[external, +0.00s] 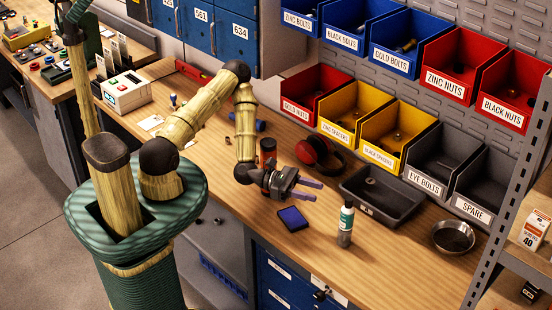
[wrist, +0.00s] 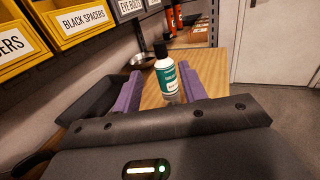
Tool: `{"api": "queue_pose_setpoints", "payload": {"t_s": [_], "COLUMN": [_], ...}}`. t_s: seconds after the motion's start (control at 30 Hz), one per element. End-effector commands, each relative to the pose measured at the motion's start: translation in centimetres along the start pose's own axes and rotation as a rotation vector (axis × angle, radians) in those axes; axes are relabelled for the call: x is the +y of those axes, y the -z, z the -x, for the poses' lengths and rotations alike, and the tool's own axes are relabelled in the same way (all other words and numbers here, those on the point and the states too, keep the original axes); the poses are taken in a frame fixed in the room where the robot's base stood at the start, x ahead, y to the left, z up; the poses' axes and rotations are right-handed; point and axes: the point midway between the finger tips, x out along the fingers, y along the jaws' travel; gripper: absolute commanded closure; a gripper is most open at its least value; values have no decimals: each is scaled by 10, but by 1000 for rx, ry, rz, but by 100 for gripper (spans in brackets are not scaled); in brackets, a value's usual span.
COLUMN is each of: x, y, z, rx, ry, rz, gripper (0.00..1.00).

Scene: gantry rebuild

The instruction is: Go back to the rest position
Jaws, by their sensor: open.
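My gripper (external: 305,190) is open, with its purple fingers spread and nothing between them that touches. It hangs over the workbench, above and behind a small dark blue pad (external: 292,218). In the wrist view, my gripper (wrist: 158,92) points toward a bottle with a green and white label (wrist: 166,78), which shows between the fingers but stands beyond them. In the external view the bottle (external: 346,222) stands upright on the bench, right of the gripper and apart from it. My arm is bent, with the elbow raised above the bench.
Labelled bins (external: 398,135) line the back panel. A metal shelf post (external: 507,165) stands at right. The bench front is fairly clear.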

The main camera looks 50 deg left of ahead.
Motion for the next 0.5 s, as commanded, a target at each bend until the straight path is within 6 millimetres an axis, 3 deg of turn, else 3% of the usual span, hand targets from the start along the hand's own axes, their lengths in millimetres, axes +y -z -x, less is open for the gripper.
{"api": "queue_pose_setpoints", "payload": {"t_s": [0.3, 0.5], "x": [2, 19], "y": [-1, -2], "z": [0, 5], "rx": [10, 100], "ry": [1, 9], "rz": [-23, -226], "gripper": [58, 58]}}
